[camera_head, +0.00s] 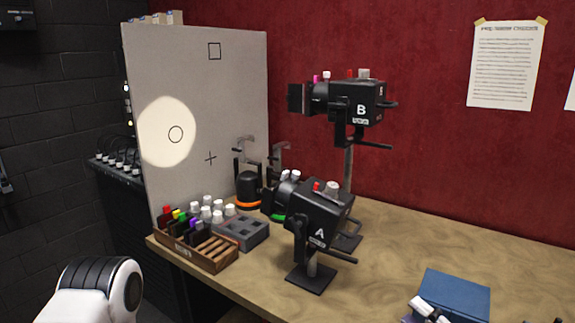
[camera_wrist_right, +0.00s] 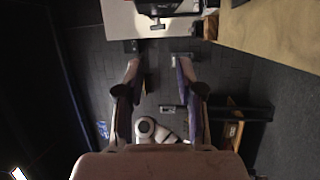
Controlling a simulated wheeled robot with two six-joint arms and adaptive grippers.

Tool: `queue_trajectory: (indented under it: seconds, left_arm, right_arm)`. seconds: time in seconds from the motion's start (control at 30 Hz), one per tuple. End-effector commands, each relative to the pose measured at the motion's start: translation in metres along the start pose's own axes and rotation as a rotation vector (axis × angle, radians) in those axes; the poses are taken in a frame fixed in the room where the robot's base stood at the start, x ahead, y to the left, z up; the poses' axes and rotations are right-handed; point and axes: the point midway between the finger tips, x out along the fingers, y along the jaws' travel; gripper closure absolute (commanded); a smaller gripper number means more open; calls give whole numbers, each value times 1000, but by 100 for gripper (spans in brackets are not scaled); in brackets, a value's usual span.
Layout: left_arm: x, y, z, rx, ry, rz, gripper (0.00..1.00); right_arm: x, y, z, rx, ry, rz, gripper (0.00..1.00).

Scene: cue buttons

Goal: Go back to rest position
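My right gripper (camera_wrist_right: 158,64) is open in the right wrist view. Its two fingers stand wide apart with nothing between them. The dark floor shows below them, clear of the table. A white rounded part of my own arm (camera_head: 95,290) shows at the lower left of the head view, with no fingers visible on it. My left gripper is not in view.
The wooden table (camera_head: 390,240) carries black devices A (camera_head: 318,220) and B (camera_head: 358,105), a grey board (camera_head: 200,80), a wooden tray (camera_head: 190,255), a grey block (camera_head: 242,232) and a blue box (camera_head: 455,295). The table's right middle is clear.

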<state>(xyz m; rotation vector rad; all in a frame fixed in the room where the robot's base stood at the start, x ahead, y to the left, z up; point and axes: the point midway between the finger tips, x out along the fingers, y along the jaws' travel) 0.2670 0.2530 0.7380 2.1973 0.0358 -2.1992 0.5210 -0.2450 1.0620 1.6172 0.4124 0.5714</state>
Motion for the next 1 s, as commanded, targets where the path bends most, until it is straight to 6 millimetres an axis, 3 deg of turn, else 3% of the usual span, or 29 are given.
queue_trajectory:
  seconds: [0.37,0.53,0.63,0.73,0.8,0.9,1.0]
  left_arm:
    - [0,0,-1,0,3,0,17]
    - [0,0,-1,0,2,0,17]
    - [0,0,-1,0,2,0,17]
    - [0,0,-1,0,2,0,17]
    - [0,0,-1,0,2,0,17]
    - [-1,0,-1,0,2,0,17]
    - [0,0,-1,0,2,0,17]
  right_arm:
    - [-9,-103,-52,71,74,-289,63]
    - [-33,-173,-76,231,16,-549,63]
    - [-65,-225,-94,420,-103,-770,63]
    - [-125,-280,-115,717,-406,-1044,63]
    - [-171,-302,-122,938,-739,-1156,63]
    - [-216,-306,-119,1208,-1238,-1113,63]
    - [-244,-304,-118,1406,-1609,-960,63]
